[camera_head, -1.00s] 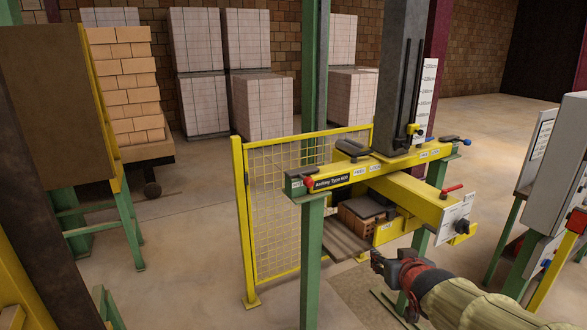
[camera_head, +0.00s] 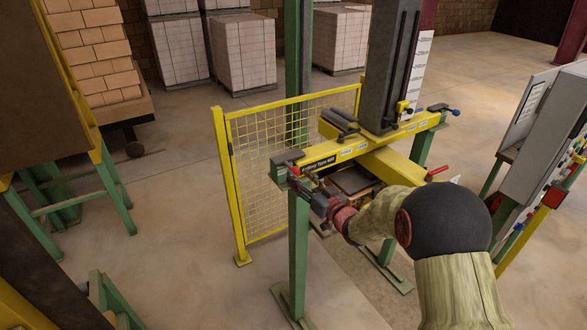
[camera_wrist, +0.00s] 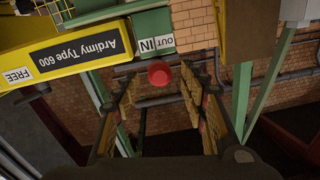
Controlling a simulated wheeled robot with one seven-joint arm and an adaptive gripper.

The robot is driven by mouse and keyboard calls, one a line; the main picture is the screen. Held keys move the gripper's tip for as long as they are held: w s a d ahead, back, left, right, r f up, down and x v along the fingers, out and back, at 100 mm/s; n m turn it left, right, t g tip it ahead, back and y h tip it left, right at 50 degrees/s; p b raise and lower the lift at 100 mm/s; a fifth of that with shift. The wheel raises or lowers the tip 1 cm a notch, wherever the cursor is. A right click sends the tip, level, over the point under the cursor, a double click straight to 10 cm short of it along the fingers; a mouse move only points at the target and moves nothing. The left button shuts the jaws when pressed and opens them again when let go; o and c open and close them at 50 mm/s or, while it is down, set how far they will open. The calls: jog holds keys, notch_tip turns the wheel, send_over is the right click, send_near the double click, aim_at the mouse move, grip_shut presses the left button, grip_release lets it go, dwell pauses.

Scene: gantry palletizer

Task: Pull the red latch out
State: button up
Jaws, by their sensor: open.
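The red latch shows as a round red knob (camera_wrist: 159,73) in the wrist view, beside a small "IN"/"OUT" label (camera_wrist: 156,43) at the end of the yellow beam (camera_wrist: 65,52) marked "Ardimy Type 600". My gripper (camera_wrist: 160,88) is open, with one finger on each side of the knob in that view. Contact between the fingers and the knob cannot be made out. In the head view my gripper (camera_head: 302,184) is at the beam's left end, by the top of a green post (camera_head: 298,250). The knob is small and partly hidden there.
A yellow mesh fence (camera_head: 262,155) stands just behind and left of the beam end. A red lever (camera_head: 437,172) sits on the yellow cross-arm to the right. A grey control cabinet (camera_head: 535,130) stands at right. Open floor (camera_head: 180,235) lies at left.

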aim_at(297, 175)
jog(key=shift+p+x, duration=0.35)
jog(key=shift+x, duration=1.85)
grip_shut()
